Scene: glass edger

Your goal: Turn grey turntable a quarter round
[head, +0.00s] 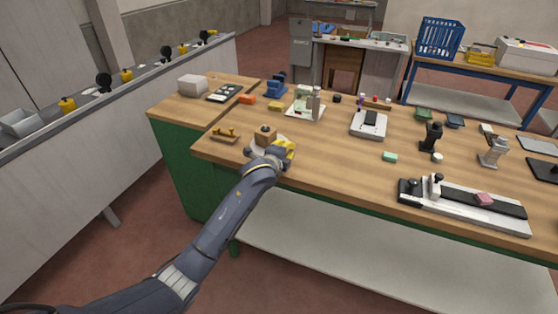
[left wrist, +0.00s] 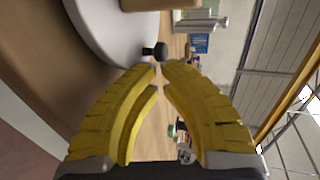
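The grey turntable (head: 254,152) is a pale round disc near the left front edge of the workbench, with a brown block (head: 265,135) on it. My left gripper (head: 290,147), with yellow fingers, is at its right side and hides part of it. In the left wrist view the turntable (left wrist: 105,30) fills the upper left, and a small black knob (left wrist: 157,49) sticks out from its rim. The knob is just past my left fingertips (left wrist: 161,67), which are nearly together with nothing seen between them. Whether they touch the knob is unclear. My right gripper is out of view.
A wooden piece with pegs (head: 225,135) lies left of the turntable. The bench between is clear.

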